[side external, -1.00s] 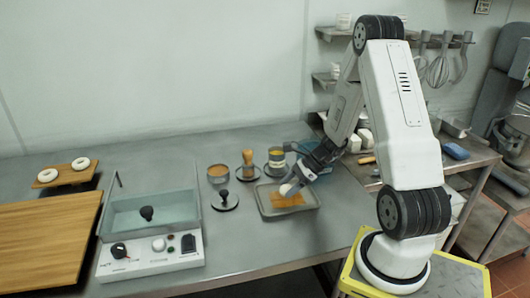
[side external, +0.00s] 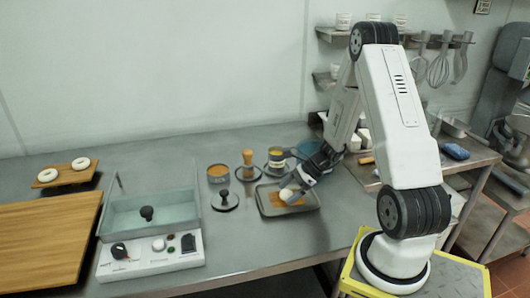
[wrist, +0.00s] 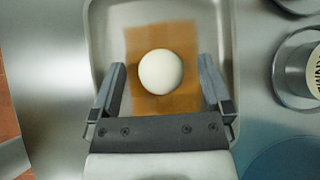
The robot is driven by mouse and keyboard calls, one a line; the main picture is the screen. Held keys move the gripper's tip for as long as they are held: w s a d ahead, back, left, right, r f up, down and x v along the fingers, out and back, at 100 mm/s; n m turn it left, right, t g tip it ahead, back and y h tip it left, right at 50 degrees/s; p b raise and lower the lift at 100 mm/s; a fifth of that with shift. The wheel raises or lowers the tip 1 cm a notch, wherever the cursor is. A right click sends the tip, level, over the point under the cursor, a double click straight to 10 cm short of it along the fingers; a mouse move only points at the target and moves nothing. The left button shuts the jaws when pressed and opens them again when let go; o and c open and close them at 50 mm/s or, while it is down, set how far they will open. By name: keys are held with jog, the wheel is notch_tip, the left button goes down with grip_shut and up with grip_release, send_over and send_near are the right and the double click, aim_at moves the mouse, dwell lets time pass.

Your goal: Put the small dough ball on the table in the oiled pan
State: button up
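The small dough ball (wrist: 160,72) is white and round. In the wrist view it is over the orange-brown oiled patch (wrist: 178,32) of the metal pan (wrist: 98,30). In the side view the ball (side external: 287,195) shows low at the pan (side external: 312,205), partly behind my gripper (side external: 298,184). My gripper (wrist: 161,63) is open, with one finger on each side of the ball and a visible gap to both. The ball appears to rest on the patch.
Bagels (side external: 80,164) lie on a board at the far left.

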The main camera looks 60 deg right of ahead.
jog(key=shift+r, duration=0.15)
jog(key=shift+s+d+r, duration=0.15)
jog(key=shift+r, duration=0.05)
jog(key=shift+v, duration=3.5)
jog(key=shift+a+n+g, duration=0.3)
jog(key=shift+a+n, duration=0.1)
jog(key=shift+a, duration=0.1)
jog(key=a+r+n+g+h, duration=0.1)
jog(key=a+r+n+h, duration=0.1)
jog(key=a+n, duration=0.9)
jog(key=w+a+r+n+g+h, duration=0.1)
jog(key=a+n+h, duration=0.3)
jog(key=a+n, duration=0.8)
jog(key=r+n+g, duration=0.1)
jog(key=n, duration=0.2)
jog(key=shift+r+n, duration=0.25)
jog(key=shift+n, duration=0.05)
